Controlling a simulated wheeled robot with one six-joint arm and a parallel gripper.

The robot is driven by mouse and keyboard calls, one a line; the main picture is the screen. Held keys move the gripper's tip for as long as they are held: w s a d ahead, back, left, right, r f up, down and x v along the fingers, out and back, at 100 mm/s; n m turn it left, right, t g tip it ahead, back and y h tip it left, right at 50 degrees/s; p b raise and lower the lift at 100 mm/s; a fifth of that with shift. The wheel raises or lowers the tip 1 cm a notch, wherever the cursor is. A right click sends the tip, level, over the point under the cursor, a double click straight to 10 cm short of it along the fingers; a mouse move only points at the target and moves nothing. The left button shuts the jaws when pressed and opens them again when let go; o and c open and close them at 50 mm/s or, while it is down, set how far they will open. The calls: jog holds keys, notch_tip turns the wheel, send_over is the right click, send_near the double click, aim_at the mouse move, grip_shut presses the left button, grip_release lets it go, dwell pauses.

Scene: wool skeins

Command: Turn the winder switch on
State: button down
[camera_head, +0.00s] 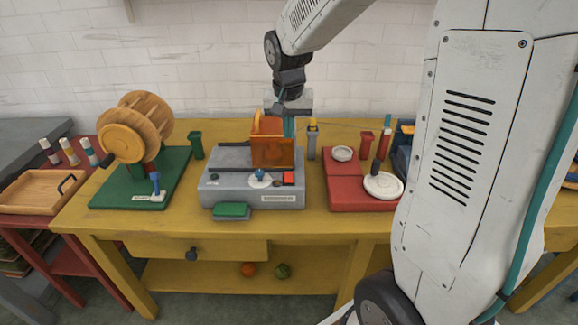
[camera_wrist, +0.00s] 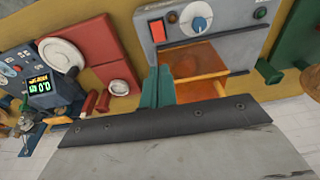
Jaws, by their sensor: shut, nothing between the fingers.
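A grey machine (camera_head: 225,188) stands mid-table. Its front panel has a red rocker switch (camera_head: 289,177) and a blue knob on a white dial (camera_head: 260,174). The wrist view shows the rocker (camera_wrist: 157,30) and knob (camera_wrist: 199,23) close up. At left, a green base (camera_head: 112,192) carries a wooden drum (camera_head: 133,127) and a small blue lever (camera_head: 155,183). Which one is the winder's switch, and its position, I cannot tell. My gripper (camera_head: 289,127) is shut and empty, above the grey machine beside an amber box; its teal fingers (camera_wrist: 158,86) show in the wrist view.
The amber open box (camera_head: 272,152) stands on the grey machine, close to my fingers. A red base (camera_head: 345,185) with white dishes is to the right. A green post (camera_head: 196,145) and a grey post (camera_head: 312,140) stand behind.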

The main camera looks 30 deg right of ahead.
aim_at(289, 173)
jog(key=f, duration=0.4)
jog(key=w+d+f, duration=0.1)
jog(key=f, duration=0.4)
jog(key=w+f, duration=0.1)
jog(key=f, duration=0.3)
jog(key=shift+d+f, duration=0.15)
jog(key=shift+f, duration=0.25)
